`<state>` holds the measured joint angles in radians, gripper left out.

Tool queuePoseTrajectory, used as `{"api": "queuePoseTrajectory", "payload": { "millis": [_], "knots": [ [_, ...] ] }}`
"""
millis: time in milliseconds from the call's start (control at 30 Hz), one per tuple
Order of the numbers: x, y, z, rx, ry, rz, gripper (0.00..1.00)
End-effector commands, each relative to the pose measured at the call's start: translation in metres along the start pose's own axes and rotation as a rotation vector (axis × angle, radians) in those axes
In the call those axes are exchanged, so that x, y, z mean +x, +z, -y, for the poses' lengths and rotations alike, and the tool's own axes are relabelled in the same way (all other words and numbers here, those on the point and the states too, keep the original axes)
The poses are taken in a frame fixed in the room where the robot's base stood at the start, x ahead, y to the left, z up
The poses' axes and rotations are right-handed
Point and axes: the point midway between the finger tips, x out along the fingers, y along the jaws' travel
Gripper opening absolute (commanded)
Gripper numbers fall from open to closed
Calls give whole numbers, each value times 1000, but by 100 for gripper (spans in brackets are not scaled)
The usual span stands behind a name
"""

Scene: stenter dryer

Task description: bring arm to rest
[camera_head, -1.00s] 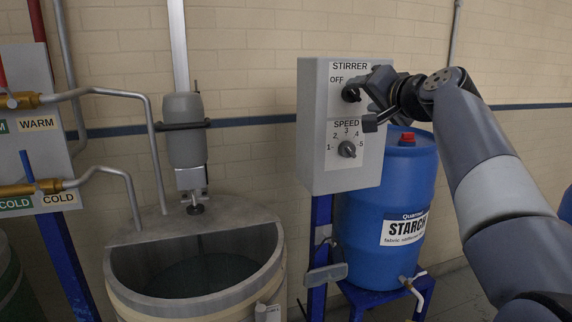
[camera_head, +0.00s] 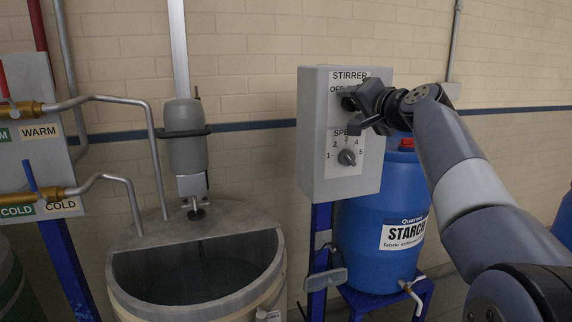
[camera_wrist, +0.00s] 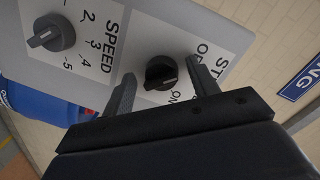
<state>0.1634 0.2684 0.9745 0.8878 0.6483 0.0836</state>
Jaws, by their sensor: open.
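My gripper (camera_head: 362,106) is at the front of the grey stirrer control box, beside the upper STIRRER knob. In the wrist view its two fingers (camera_wrist: 162,88) are apart, one on either side of the black stirrer knob (camera_wrist: 161,73). I cannot tell whether either finger touches the knob. Nothing else is between the fingers. My arm reaches in from the lower right of the head view and partly hides the knob and the labels there. The black SPEED knob (camera_head: 347,157) sits lower on the same box and is clear of the gripper.
The control box (camera_head: 312,140) stands on a blue post. A blue starch drum (camera_head: 375,240) stands behind and below my arm. An open vat (camera_head: 140,285) with a stirrer motor (camera_head: 186,140) is at left, near warm and cold water pipes. The brick wall closes the back.

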Motion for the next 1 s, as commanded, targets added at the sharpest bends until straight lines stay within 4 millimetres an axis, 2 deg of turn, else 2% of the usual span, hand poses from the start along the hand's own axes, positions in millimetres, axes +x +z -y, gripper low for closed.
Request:
{"api": "queuePoseTrajectory", "payload": {
  "millis": [33, 500, 1000],
  "knots": [
    [-2, -4, 5, 61, -3, 4, 56],
    [-2, -5, 4, 630, -44, 46, 56],
    [-2, -6, 4, 1131, -81, 84, 56]
  ]
}}
